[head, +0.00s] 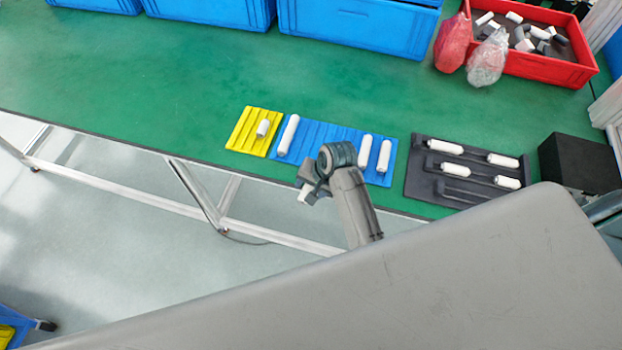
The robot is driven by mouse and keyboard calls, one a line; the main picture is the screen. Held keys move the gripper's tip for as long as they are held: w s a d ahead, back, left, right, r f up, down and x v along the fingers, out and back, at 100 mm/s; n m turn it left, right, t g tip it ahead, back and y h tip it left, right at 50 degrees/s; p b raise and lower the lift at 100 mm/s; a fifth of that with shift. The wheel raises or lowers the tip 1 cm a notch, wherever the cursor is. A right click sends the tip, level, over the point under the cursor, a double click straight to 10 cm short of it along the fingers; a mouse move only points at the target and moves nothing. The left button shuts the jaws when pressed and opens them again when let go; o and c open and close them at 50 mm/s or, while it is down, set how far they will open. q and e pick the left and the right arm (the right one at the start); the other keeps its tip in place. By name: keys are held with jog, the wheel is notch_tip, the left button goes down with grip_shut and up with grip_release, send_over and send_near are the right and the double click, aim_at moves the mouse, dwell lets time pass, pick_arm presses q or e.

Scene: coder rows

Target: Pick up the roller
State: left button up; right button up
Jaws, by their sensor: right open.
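Several white rollers lie in trays on the green table. One short roller (263,128) is in the yellow tray (242,133). Three longer rollers are in the blue tray (318,131): one at its left (289,135) and two at its right (365,150), (384,155). Several rollers (445,147) lie in the black tray (425,185). My right gripper (304,194) is at the table's front edge, in front of the blue tray in the picture. My left gripper is not in view.
Blue bins (360,30) stand along the back. A red crate (545,68) of loose black and white pieces is at the back right, beside a red bag (453,42) and a clear bag (487,60). A black box (578,162) stands right of the black tray. The table's left is clear.

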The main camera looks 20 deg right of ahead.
aim_at(306, 188)
jog(key=shift+x, duration=1.35)
jog(key=shift+c, duration=0.2)
jog(key=c, duration=1)
jog(key=shift+c, duration=0.3)
jog(key=shift+r, duration=0.1)
